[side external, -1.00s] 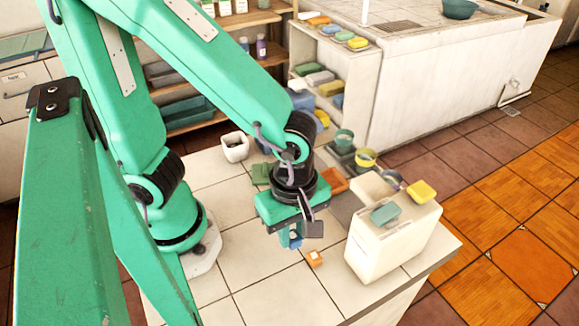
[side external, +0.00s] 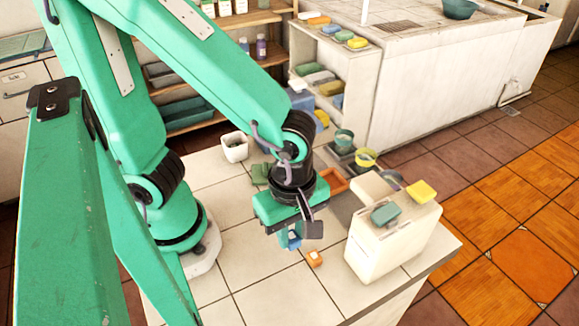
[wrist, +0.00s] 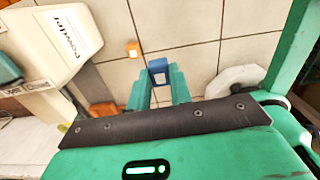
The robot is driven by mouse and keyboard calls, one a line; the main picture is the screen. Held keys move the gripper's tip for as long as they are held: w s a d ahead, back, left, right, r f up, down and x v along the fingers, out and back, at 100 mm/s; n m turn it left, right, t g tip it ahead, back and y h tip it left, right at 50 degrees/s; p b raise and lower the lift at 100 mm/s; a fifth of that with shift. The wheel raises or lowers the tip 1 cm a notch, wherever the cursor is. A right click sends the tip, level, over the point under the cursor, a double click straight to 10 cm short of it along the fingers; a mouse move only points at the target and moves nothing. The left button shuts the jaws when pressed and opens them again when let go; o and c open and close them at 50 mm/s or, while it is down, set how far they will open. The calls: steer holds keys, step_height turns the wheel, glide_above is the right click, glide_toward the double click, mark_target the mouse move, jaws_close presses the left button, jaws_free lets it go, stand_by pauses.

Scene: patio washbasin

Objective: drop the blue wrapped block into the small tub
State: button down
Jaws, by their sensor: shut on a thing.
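The blue wrapped block (wrist: 158,66) is between the fingertips of my gripper (wrist: 157,80) in the wrist view. A pale label shows on its face. My gripper (side external: 291,237) is shut on the block and points down over the tiled counter in the side view. The block (side external: 294,241) is partly hidden there by the fingers, and its exact height is hard to tell. A small white tub (side external: 235,147), open at the top with a dark inside, stands at the back of the counter, left of my gripper and apart from it.
A small orange block (side external: 314,258) lies just right of my gripper. A white box (side external: 392,246) with a teal item on top stands at right. An orange tray (side external: 333,181) and green cloth-like item (side external: 261,172) lie behind. The front tiles are clear.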

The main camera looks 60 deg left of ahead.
steer(key=shift+w+a+n, duration=0.3)
steer(key=shift+w+a, duration=0.1)
steer(key=shift+w, duration=0.1)
steer(key=w+a+n, duration=0.4)
steer(key=a, duration=0.4)
steer(key=w+a+n, duration=0.4)
steer(key=w+a, duration=0.1)
steer(key=a, duration=0.4)
steer(key=s+a+n, duration=0.3)
steer(key=a+n, duration=0.1)
steer(key=a, duration=0.6)
steer(key=s+a+r+n, duration=0.1)
steer(key=s+a+n, duration=0.2)
steer(key=a, duration=0.7)
steer(key=shift+r+n, duration=0.25)
steer(key=shift+n, duration=0.75)
steer(key=shift+d+f, duration=0.1)
steer(key=shift+f, duration=0.05)
steer(key=shift+f, duration=2.8)
